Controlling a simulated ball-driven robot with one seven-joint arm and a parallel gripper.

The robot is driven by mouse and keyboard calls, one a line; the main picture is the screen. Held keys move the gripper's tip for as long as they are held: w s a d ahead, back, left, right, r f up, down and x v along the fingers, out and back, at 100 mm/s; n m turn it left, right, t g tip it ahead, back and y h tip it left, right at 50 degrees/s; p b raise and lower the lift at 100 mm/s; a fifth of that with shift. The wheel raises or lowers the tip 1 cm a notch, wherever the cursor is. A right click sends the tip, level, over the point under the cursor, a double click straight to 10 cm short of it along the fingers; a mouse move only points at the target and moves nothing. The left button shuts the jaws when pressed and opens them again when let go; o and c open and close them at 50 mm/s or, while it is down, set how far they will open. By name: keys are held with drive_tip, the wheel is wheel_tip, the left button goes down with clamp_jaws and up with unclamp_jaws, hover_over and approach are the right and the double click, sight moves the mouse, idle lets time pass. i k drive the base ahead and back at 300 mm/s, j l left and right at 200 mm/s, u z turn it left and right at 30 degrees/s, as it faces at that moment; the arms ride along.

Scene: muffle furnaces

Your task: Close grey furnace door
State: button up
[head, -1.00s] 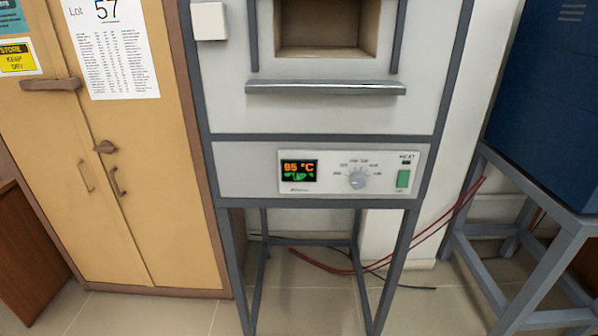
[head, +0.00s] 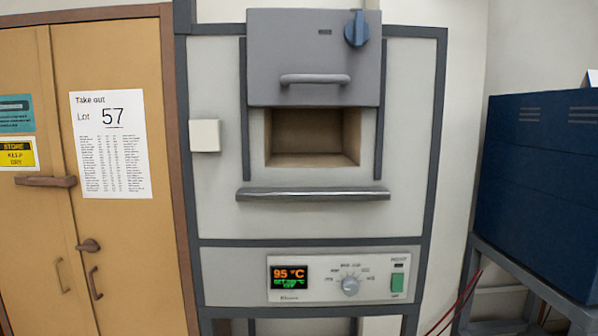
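The grey furnace (head: 215,90) stands in the middle of the head view on a dark grey frame. Its grey door (head: 270,60) is raised on vertical side rails, above the opening. The door has a horizontal bar handle (head: 315,79) near its lower edge and a blue knob (head: 356,29) at its upper right. The square chamber (head: 312,135) below the door is open and looks empty. A metal ledge (head: 313,194) juts out under the opening. The display (head: 289,277) reads 95 °C. My gripper is not in view.
A tan cabinet (head: 110,235) with a "Lot 57" sheet (head: 111,145) stands at left. A dark blue box-shaped unit (head: 535,185) on a grey stand (head: 515,285) is at right. A white box (head: 205,135) sits on the furnace front, left of the opening.

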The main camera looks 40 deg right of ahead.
sight(297, 57)
drive_tip(key=l+z, duration=0.25)
drive_tip(key=l, duration=0.15)
drive_tip(key=i+l+z, duration=0.1)
drive_tip(key=l+z, duration=0.15)
drive_tip(key=l, duration=0.15)
drive_tip(key=i+l+z, duration=0.25)
drive_tip(key=l, duration=0.15)
drive_tip(key=l+z, duration=0.25)
drive_tip(key=l, duration=0.15)
